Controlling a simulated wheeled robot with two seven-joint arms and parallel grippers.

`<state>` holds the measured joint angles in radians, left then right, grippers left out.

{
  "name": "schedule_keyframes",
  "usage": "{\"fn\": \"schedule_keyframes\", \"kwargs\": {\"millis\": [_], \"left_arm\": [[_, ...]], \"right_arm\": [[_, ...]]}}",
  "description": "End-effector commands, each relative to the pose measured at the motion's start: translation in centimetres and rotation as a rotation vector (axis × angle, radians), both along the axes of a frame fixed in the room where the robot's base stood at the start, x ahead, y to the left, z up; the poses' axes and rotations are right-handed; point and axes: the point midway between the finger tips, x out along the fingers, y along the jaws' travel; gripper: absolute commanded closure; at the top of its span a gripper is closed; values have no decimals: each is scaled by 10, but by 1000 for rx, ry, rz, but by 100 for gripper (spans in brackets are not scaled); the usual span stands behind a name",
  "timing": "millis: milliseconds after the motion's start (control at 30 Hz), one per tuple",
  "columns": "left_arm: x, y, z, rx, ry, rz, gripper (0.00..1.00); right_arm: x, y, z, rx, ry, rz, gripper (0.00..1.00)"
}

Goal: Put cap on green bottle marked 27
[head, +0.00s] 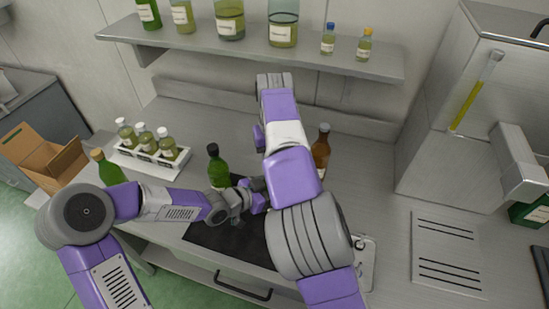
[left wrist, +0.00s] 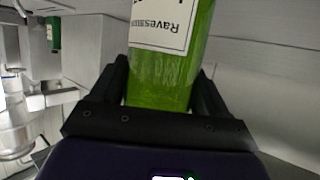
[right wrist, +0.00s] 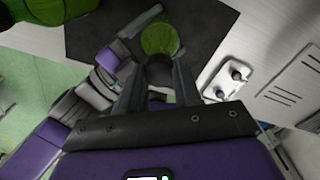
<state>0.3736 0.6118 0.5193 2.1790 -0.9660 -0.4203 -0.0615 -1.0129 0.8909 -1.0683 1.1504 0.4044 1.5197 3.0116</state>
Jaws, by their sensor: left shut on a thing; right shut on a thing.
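My left gripper (left wrist: 163,78) is shut on a green bottle (left wrist: 164,80) with a white label reading "Raves…", upside down in the left wrist view. No 27 is readable. The right wrist view shows a rounded green bottle part (right wrist: 160,36) just beyond my right fingertips, with the left hand beside it. My right gripper (right wrist: 160,70) is closed in above the black mat; something small and dark between its fingers may be the cap, but it is not clear. In the head view my right arm hides both fingertips and the held bottle.
A white rack (head: 145,160) holds three bottles near another green bottle (head: 110,172). A white tray (right wrist: 230,77) lies beside the black mat (head: 225,239). A shelf (head: 260,50) overhangs the bench.

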Motion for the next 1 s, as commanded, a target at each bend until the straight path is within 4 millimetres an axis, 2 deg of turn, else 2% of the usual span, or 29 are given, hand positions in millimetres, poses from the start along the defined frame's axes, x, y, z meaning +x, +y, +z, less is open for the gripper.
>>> {"fn": "schedule_keyframes", "kwargs": {"millis": [67,100,233,533,800,1000], "left_arm": [[0,0,0,-1,1,2,100],[0,1,0,-1,1,2,100],[0,0,0,-1,1,2,100],[0,0,0,-1,1,2,100],[0,0,0,-1,1,2,100],[0,0,0,0,0,1,100]], "right_arm": [[0,-1,0,-1,0,0,95],[0,-1,0,-1,0,0,61],[0,-1,0,-1,0,1,42],[1,0,3,1,-3,2,42],[1,-1,36,-1,-4,1,42],[0,0,46,0,-1,3,42]]}}
